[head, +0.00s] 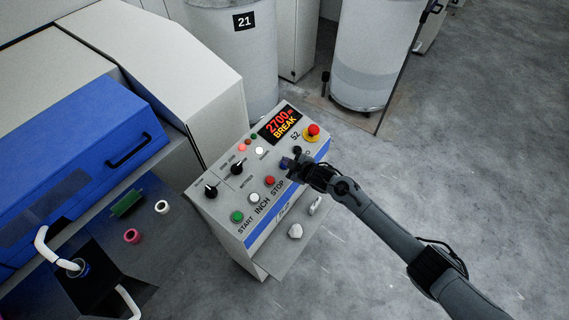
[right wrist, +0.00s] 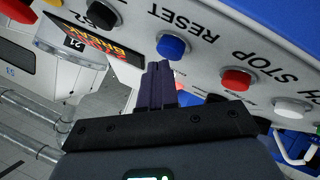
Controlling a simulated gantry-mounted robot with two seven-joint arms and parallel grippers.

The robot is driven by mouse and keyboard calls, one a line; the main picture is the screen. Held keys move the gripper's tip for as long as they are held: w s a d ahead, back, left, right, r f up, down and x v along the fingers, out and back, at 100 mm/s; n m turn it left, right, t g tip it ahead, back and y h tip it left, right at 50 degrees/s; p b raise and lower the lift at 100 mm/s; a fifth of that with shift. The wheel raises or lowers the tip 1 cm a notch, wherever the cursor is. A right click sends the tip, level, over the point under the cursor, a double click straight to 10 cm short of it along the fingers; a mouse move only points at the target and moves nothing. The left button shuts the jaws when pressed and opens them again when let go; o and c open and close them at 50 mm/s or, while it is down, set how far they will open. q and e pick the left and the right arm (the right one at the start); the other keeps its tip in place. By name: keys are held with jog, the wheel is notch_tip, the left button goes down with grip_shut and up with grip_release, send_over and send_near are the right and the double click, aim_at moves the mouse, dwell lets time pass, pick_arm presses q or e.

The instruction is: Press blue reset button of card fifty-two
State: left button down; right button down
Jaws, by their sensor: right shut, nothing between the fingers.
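The blue button (right wrist: 172,46) labelled RESET sits on the sloped grey control panel (head: 225,200) of card 52. My right gripper (head: 289,164) reaches over the panel from the right, with its fingers shut and empty. In the right wrist view its fingertips (right wrist: 160,68) are just short of the blue button and slightly to its left. I cannot tell for sure whether they touch it. In the head view the gripper largely hides the button. My left gripper is not in view.
Beside RESET are the red STOP button (right wrist: 236,79) and a black knob (right wrist: 104,13). A red emergency stop (head: 312,131) is at the panel's far end. The display (head: 280,124) reads 2700 and BREAK. White fluff (head: 296,231) lies on the ledge below.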

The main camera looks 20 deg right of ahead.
jog(key=shift+f, duration=0.2)
jog(key=shift+f+b, duration=0.3)
jog(key=shift+b, duration=0.1)
jog(key=shift+r, duration=0.1)
dwell(0.5)
jog(key=shift+s+d+r+p, duration=0.1)
jog(key=shift+s+r+p, duration=0.05)
jog(key=shift+r+p, duration=0.8)
jog(key=shift+s+d+r+p, duration=0.1)
jog(key=shift+s+r+p, duration=0.05)
jog(key=shift+r+p, duration=0.85)
jog(key=r+p, duration=0.1)
jog(key=p, duration=0.1)
jog(key=r+p, duration=0.1)
jog(key=shift+s+d+r, duration=0.25)
jog(key=shift+s+r, duration=0.05)
jog(key=shift+s, duration=0.05)
